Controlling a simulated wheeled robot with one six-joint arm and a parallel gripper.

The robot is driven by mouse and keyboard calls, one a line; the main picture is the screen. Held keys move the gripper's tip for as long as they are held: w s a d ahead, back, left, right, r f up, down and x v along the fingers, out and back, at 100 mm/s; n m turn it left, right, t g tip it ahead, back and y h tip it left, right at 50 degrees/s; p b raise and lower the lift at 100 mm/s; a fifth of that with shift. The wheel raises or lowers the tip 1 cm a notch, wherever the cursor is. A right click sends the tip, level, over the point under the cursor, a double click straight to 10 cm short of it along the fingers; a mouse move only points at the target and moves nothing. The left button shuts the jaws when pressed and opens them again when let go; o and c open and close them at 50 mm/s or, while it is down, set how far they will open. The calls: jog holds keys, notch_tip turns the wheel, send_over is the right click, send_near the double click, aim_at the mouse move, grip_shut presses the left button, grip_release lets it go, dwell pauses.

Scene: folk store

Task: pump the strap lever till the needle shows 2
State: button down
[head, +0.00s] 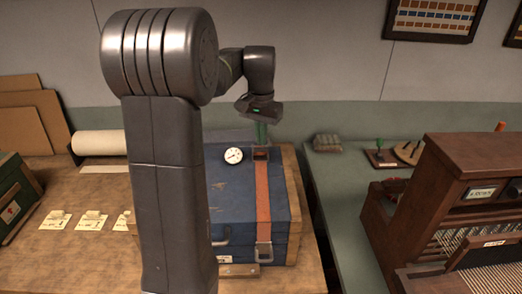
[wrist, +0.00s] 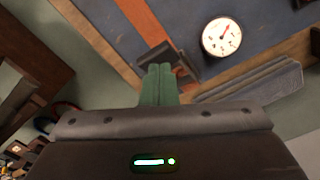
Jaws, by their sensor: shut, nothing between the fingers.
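A blue case (head: 233,190) stands on the wooden bench with an orange-red strap (head: 263,205) running down its lid. A dark ratchet buckle with the strap lever (head: 262,154) sits at the strap's far end; it shows in the wrist view (wrist: 154,57) too. A round white gauge (head: 233,155) lies left of the buckle. In the wrist view the gauge (wrist: 221,37) has a red needle, but its figures are too small to read. My gripper (head: 262,133) is shut and empty, its green fingertips (wrist: 159,70) close at the buckle. I cannot tell whether they touch it.
My arm hides part of the case's left side. Paper cards (head: 91,219), a paper roll (head: 100,143) and a green box (head: 14,195) are on the left. A wooden loom-like machine (head: 450,190) stands at right. The green counter (head: 340,190) between is mostly clear.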

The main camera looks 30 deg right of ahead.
aim_at(261, 150)
jog(key=shift+s+a+f+b, duration=0.15)
jog(key=shift+f+b, duration=0.55)
jog(key=shift+f, duration=0.5)
jog(key=shift+s+a+f+b, duration=0.15)
jog(key=shift+f+b, duration=0.55)
jog(key=shift+f, duration=0.5)
jog(key=shift+d, duration=0.1)
notch_tip(261, 150, up, 9)
jog(key=p, duration=0.8)
jog(key=shift+r+p, duration=0.1)
jog(key=shift+p, duration=0.2)
